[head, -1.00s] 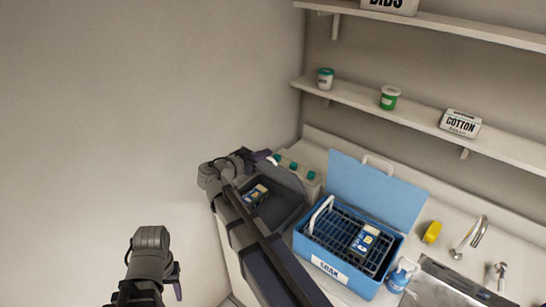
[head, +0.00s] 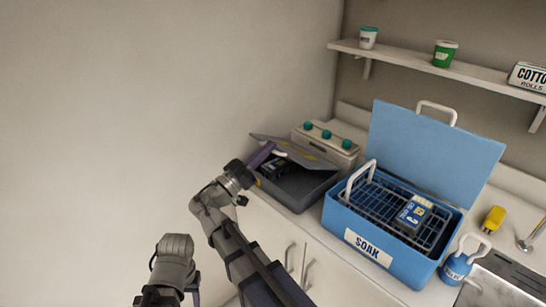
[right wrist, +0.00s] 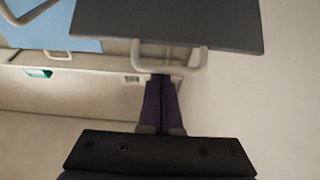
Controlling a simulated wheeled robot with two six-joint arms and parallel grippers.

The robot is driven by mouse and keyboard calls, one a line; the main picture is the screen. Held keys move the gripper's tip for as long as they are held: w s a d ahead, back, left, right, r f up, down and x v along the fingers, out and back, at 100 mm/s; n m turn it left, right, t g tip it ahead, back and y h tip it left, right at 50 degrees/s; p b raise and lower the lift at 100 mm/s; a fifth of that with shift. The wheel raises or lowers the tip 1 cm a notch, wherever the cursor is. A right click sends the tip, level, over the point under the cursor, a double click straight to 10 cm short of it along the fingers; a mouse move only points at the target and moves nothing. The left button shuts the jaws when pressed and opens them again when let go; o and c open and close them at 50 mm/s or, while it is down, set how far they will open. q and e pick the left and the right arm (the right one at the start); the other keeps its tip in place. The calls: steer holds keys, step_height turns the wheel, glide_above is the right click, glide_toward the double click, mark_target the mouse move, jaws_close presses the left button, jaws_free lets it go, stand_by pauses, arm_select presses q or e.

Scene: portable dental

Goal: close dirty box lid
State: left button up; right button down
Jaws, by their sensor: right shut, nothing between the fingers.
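The dark grey box (head: 310,197), which I take for the dirty box, stands at the counter's left end. Its grey lid (head: 297,150) is tilted above it, partly lowered, and the front remains open. A dark item with a yellow mark (head: 273,168) lies inside. My right gripper (head: 268,150) is shut and empty, its purple fingers at the lid's left edge. In the right wrist view, the shut fingers (right wrist: 161,78) reach the pale loop handle (right wrist: 185,61) on the dark lid (right wrist: 165,22); contact is unclear. My left gripper (head: 190,288) is partly cut off at the bottom.
The blue SOAK box (head: 352,222), lid raised, stands right of the grey box and holds a basket with a blue pack (head: 412,214). A pale container with green caps (head: 325,143) is behind.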

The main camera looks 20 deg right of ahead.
steer(key=s+a+f+t+h+b, duration=0.1)
steer(key=a+f+h+b, duration=0.1)
steer(key=f+b, duration=1.1)
steer(key=a+b, duration=0.1)
steer(key=b, duration=0.2)
steer(key=shift+s+h, duration=0.25)
steer(key=shift+h, duration=0.15)
steer(key=shift+a+r, duration=0.1)
